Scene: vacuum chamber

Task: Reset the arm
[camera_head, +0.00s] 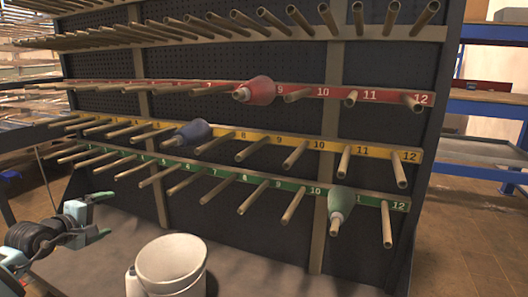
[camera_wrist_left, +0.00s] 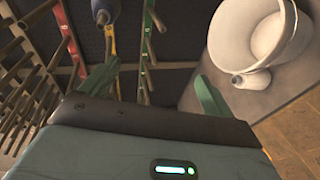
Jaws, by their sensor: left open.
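My left gripper (camera_head: 104,214) is at the lower left of the head view, left of the white bucket and in front of the peg rack. Its two fingers are apart with nothing between them. The left wrist view shows the same spread, empty fingers (camera_wrist_left: 158,82). My right gripper is in neither view.
The peg rack has red (camera_head: 323,92), yellow (camera_head: 378,152) and green strips. It bears a red spool (camera_head: 258,91), a blue one (camera_head: 194,132) and a green one (camera_head: 342,202). A white bucket (camera_head: 172,262) stands in front on a grey surface. Blue-framed shelves (camera_head: 490,107) stand right.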

